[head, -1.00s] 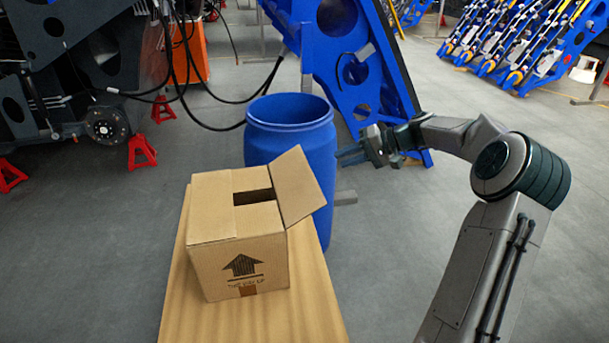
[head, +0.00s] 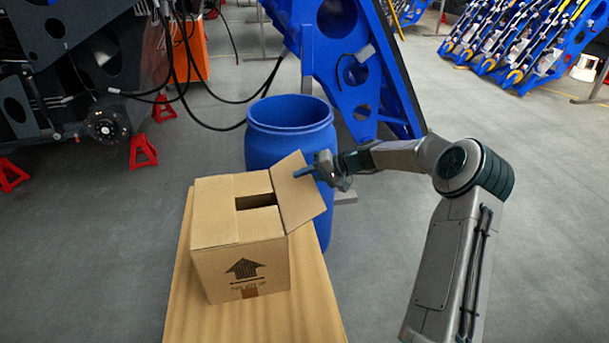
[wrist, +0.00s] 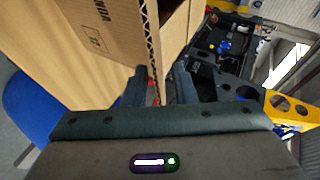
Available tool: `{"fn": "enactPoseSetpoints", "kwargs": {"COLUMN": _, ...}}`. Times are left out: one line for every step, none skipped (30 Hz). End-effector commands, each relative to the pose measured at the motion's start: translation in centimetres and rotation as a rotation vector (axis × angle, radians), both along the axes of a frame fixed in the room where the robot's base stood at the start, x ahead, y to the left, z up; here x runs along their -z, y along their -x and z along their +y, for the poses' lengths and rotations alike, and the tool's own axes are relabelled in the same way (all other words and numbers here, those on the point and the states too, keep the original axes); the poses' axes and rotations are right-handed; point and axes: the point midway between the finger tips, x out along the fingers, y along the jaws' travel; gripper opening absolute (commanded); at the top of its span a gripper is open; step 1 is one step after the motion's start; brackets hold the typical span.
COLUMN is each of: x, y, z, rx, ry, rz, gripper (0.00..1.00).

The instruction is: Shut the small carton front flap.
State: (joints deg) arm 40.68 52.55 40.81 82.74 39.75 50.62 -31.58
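The small brown carton (head: 240,262) stands upright on a wooden surface in the head view, with an up-arrow print on its near side. One flap (head: 298,195) stands open, leaning outward to the right. Other top panels lie flat around a dark rectangular gap (head: 256,201).
A blue barrel (head: 290,112) stands right behind the carton. The wooden surface (head: 190,318) has bare room in front of the carton. Blue machine frames and red stands (head: 143,150) are farther back.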

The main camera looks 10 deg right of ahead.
Motion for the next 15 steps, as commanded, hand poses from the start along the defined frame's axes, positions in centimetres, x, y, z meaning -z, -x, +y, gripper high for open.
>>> {"fn": "enactPoseSetpoints", "kwargs": {"x": 0.04, "y": -0.05, "z": 0.11, "rx": 0.000, "ry": 0.000, "rz": 0.000, "gripper": 0.25}}
{"fn": "enactPoseSetpoints", "kwargs": {"x": 0.06, "y": -0.06, "z": 0.12, "rx": 0.001, "ry": 0.000, "rz": -0.001, "gripper": 0.25}}
{"fn": "enactPoseSetpoints", "kwargs": {"x": 0.09, "y": -0.07, "z": 0.13, "rx": 0.001, "ry": 0.000, "rz": -0.001, "gripper": 0.25}}
{"fn": "enactPoseSetpoints", "kwargs": {"x": 0.09, "y": -0.07, "z": 0.14, "rx": 0.001, "ry": 0.000, "rz": -0.001, "gripper": 0.25}}
{"fn": "enactPoseSetpoints", "kwargs": {"x": 0.10, "y": -0.07, "z": 0.13, "rx": 0.001, "ry": 0.000, "rz": -0.001, "gripper": 0.25}}
{"fn": "enactPoseSetpoints", "kwargs": {"x": 0.10, "y": -0.07, "z": 0.13, "rx": 0.001, "ry": 0.000, "rz": -0.001, "gripper": 0.25}}
{"fn": "enactPoseSetpoints", "kwargs": {"x": 0.09, "y": -0.06, "z": 0.12, "rx": 0.001, "ry": 0.000, "rz": -0.001, "gripper": 0.25}}
{"fn": "enactPoseSetpoints", "kwargs": {"x": 0.09, "y": -0.06, "z": 0.12, "rx": 0.001, "ry": 0.000, "rz": -0.001, "gripper": 0.25}}
{"fn": "enactPoseSetpoints", "kwargs": {"x": 0.09, "y": -0.05, "z": 0.12, "rx": 0.001, "ry": 0.000, "rz": -0.001, "gripper": 0.16}}
{"fn": "enactPoseSetpoints", "kwargs": {"x": 0.09, "y": -0.05, "z": 0.12, "rx": 0.000, "ry": 0.000, "rz": 0.000, "gripper": 0.08}}
{"fn": "enactPoseSetpoints", "kwargs": {"x": 0.09, "y": -0.05, "z": 0.12, "rx": 0.000, "ry": 0.000, "rz": 0.000, "gripper": 0.00}}
{"fn": "enactPoseSetpoints", "kwargs": {"x": 0.08, "y": -0.05, "z": 0.12, "rx": 0.000, "ry": 0.000, "rz": 0.000, "gripper": 0.00}}
{"fn": "enactPoseSetpoints", "kwargs": {"x": 0.08, "y": -0.05, "z": 0.12, "rx": 0.000, "ry": 0.000, "rz": 0.000, "gripper": 0.00}}
{"fn": "enactPoseSetpoints", "kwargs": {"x": 0.08, "y": -0.05, "z": 0.12, "rx": 0.000, "ry": 0.000, "rz": 0.000, "gripper": 0.00}}
{"fn": "enactPoseSetpoints", "kwargs": {"x": 0.08, "y": -0.05, "z": 0.12, "rx": 0.000, "ry": 0.000, "rz": 0.000, "gripper": 0.00}}
